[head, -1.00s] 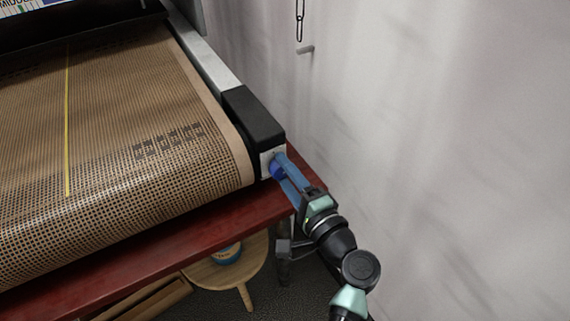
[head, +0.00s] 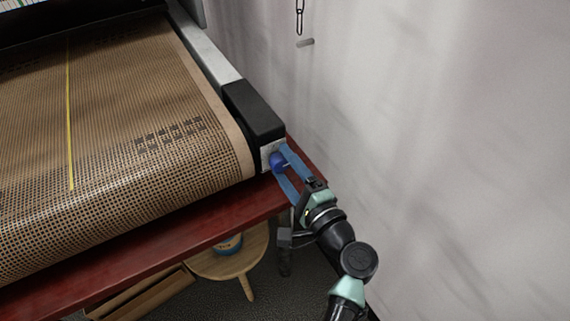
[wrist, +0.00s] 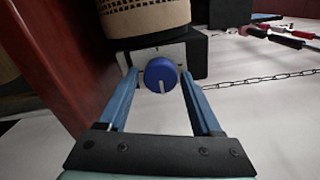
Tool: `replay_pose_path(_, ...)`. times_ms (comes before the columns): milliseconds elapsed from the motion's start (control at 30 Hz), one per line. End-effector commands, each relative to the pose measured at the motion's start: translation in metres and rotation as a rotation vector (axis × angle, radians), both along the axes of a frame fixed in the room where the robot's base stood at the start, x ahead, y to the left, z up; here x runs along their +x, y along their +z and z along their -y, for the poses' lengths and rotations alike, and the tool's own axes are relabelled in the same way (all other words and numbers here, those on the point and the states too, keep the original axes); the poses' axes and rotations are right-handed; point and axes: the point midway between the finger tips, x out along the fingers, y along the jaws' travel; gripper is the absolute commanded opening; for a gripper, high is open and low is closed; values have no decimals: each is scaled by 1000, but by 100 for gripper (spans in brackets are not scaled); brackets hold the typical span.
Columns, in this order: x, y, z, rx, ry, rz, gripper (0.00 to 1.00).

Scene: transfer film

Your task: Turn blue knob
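The blue knob (head: 278,161) sits on the light end plate at the front right corner of the conveyor-like machine. In the wrist view the knob (wrist: 161,75) is round with a pale slot mark pointing downward. My gripper (head: 283,163) is at the knob with its two blue fingers spread. In the wrist view my gripper (wrist: 160,82) has one finger on each side of the knob, with gaps visible on both sides. The fingers are open and hold nothing.
The mesh belt (head: 130,130) fills the left, on a red table (head: 160,245). A pale wall (head: 450,130) stands close on the right. A small round wooden stool (head: 235,262) with a blue container is below. A chain (wrist: 260,79) shows in the wrist view.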

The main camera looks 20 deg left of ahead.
Motion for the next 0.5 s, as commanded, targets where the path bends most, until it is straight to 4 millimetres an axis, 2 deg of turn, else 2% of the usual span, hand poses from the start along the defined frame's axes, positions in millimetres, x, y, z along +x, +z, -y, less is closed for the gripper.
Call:
replay_pose_path(333, 0, 0, 1, -1, 0, 1, 78)
replay_pose_path(500, -9, 0, 14, 0, -4, 0, 78)
